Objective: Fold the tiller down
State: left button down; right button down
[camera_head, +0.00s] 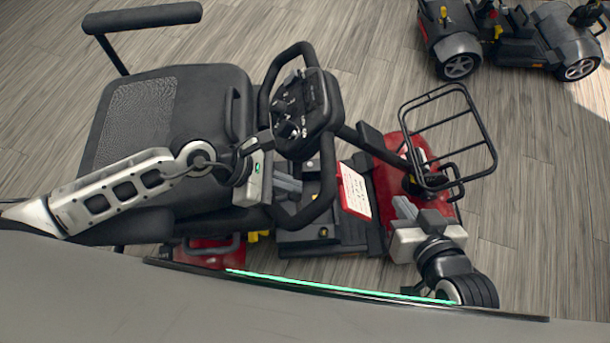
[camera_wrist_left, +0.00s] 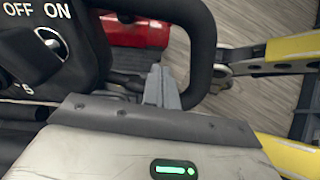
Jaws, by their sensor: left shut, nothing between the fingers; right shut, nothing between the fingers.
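The tiller (camera_head: 362,145) of the scooter slants from the red front end up toward the seat. Its black control panel (camera_head: 300,110) and looped handlebar (camera_head: 325,180) are at the seat's front edge; I cannot tell the exact tilt. My left gripper (camera_head: 292,185) is shut and empty beside the lower handlebar loop, under the panel. In the left wrist view its grey fingertips (camera_wrist_left: 163,78) point into the loop (camera_wrist_left: 205,50), with the panel (camera_wrist_left: 28,50) at left; contact is unclear. My right gripper (camera_head: 401,206) is shut and empty near the red front end, below the basket.
The black seat (camera_head: 165,115) with an armrest (camera_head: 145,17) is at left. A wire basket (camera_head: 450,140) is over the front end. A white label (camera_head: 354,190) lies on the red part of the deck. Another scooter (camera_head: 510,35) stands at upper right. Wood floor is clear at right.

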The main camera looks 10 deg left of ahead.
aim_at(323, 176)
pick_arm(q)
jog(key=d+r, duration=0.1)
jog(key=d+r+p, duration=0.1)
jog(key=d, duration=0.1)
jog(key=shift+w+r, duration=0.15)
pick_arm(e)
jog(key=shift+d+r, duration=0.1)
jog(key=shift+r, duration=0.1)
